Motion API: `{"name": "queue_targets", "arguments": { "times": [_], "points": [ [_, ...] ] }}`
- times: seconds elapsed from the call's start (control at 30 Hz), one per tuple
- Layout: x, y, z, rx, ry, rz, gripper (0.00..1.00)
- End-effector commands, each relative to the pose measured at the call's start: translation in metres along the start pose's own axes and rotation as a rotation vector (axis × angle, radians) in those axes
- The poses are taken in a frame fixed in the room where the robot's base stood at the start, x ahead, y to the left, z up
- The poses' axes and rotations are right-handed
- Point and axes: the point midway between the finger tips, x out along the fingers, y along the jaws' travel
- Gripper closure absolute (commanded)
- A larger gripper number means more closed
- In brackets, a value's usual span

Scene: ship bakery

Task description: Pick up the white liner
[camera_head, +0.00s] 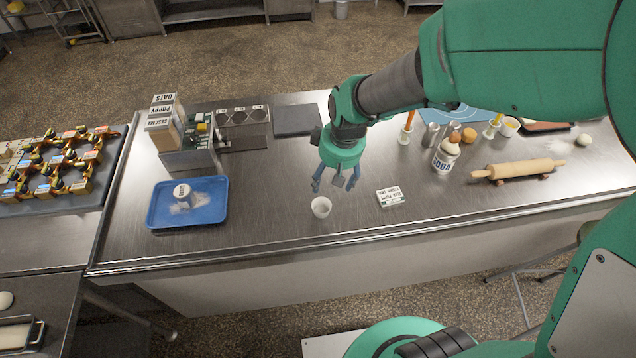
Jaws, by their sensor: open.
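The white liner (321,207) is a small pale cup standing upright on the steel table (270,220), near its front edge. My gripper (334,184) is open and points down just behind and slightly right of the liner. Its blue fingers are spread and I see nothing between them. The fingertips look apart from the liner, though their exact height above the table is hard to tell.
A white labelled card (390,196) lies right of the liner. A blue tray (158,214) with a white container is at left. A soda jar (446,153) and a rolling pin (519,171) are at right. The table between tray and liner is clear.

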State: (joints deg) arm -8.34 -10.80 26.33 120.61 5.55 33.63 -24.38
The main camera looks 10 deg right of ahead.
Motion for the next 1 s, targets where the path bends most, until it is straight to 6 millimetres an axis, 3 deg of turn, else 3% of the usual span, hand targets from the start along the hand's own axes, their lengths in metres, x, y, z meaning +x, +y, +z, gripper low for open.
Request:
{"name": "queue_targets", "arguments": {
  "times": [0.1,0.23,0.77,1.0],
  "points": [
    [0.023,-0.004,-0.005,-0.033,-0.024,-0.013,0.32],
    [0.037,-0.006,-0.007,-0.054,-0.035,-0.020,0.32],
    [0.045,-0.007,-0.008,-0.061,-0.038,-0.022,0.32],
    [0.069,-0.007,-0.006,-0.060,-0.040,-0.022,0.32]
  ]
}}
